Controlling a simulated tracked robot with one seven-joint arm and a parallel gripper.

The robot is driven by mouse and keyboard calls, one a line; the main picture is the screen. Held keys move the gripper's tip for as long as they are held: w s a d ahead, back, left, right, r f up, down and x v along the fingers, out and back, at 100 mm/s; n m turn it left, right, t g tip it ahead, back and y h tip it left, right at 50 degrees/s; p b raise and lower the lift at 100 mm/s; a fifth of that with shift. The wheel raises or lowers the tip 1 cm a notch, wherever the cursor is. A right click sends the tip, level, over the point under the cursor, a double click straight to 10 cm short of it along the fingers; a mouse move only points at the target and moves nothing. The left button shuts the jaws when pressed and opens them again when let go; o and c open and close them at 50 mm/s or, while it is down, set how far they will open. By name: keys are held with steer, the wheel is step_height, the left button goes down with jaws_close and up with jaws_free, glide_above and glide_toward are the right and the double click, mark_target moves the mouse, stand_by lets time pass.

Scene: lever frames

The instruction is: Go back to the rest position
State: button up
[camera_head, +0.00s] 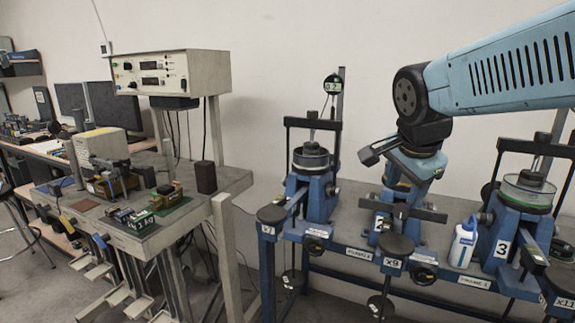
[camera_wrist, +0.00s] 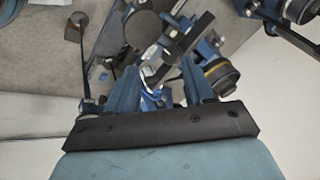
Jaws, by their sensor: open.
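My arm (camera_head: 500,75) enters the head view from the upper right, bends at a black joint and points down over the middle lever frame. My gripper (camera_wrist: 158,70) shows in the wrist view as two blue fingers beyond a dark bar; they are spread apart with nothing visibly held. Blue and black frame parts lie below and beyond the fingers; I cannot tell whether they touch. The middle frame is largely hidden behind my arm in the head view.
The left lever frame (camera_head: 313,190) and right lever frame (camera_head: 517,215) stand on the bench with dark hanger discs in front. A white bottle (camera_head: 463,243) stands between the middle and right frames. A cluttered table (camera_head: 225,183) stands left. The wall space above the left frame is clear.

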steer(key=s+d+f+n+y, duration=0.1)
steer(key=s+f+n, duration=0.1)
steer(key=s+n, duration=0.6)
steer(key=shift+s+f+n+y, duration=0.15)
steer(key=shift+f+n+y, duration=0.15)
steer(key=shift+n, duration=2.4)
steer(key=shift+d, duration=0.1)
